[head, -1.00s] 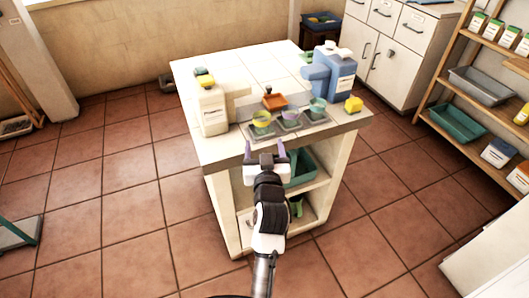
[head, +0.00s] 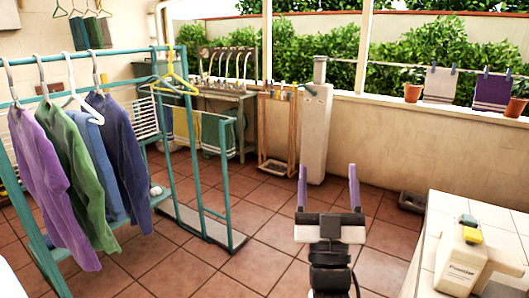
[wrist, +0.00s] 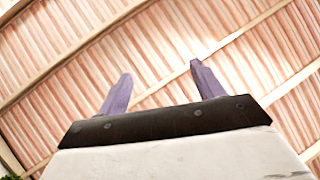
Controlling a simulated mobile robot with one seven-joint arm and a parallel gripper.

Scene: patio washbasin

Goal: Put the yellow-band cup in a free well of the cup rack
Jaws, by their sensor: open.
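My gripper (head: 328,180) is open and empty, held upright in front of me with its two purple fingers apart. In the wrist view my gripper (wrist: 160,78) has only the ribbed roof and its beams behind it, with nothing between the fingers. The yellow-band cup and the cup rack are in neither view now. The near corner of the white tiled counter (head: 487,212) shows at the right edge of the head view, well to the right of my gripper.
A cream powder bottle (head: 458,265) stands on the counter. A teal drying rack (head: 205,233) with hanging sweaters (head: 100,175) fills the left. A washbasin stand (head: 225,98) and a white pillar (head: 316,130) are at the back. Tiled floor (head: 262,262) is clear between rack and counter.

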